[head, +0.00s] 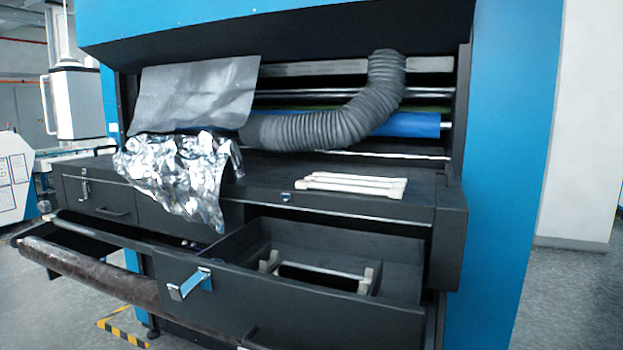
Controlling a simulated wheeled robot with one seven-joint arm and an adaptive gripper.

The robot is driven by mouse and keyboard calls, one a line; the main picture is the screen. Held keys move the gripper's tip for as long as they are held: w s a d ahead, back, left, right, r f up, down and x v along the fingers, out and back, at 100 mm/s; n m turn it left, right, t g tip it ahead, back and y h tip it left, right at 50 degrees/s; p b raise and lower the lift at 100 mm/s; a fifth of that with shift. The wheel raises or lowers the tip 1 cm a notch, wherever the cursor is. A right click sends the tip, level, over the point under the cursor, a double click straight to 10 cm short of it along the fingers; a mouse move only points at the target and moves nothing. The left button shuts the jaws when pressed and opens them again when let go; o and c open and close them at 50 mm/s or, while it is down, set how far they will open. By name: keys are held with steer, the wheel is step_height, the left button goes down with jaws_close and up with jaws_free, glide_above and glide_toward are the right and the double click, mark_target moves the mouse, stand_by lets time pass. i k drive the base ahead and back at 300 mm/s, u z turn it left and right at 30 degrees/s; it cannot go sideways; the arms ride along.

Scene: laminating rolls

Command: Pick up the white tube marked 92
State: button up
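A small group of white tube-like pieces (352,184) lies flat, side by side, on the dark machine ledge right of centre. No number can be read on any of them, so I cannot tell which is marked 92. My gripper is not in view.
A black drawer (300,299) stands open below the ledge, with a pale-ended rack (325,274) inside. Crumpled silver foil (183,170) hangs over the ledge at left. A grey corrugated hose (335,124) arches above the ledge. A brown roll (90,272) juts out lower left. Floor at right is clear.

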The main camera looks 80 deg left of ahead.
mark_target(321, 174)
steer(key=u, duration=1.8)
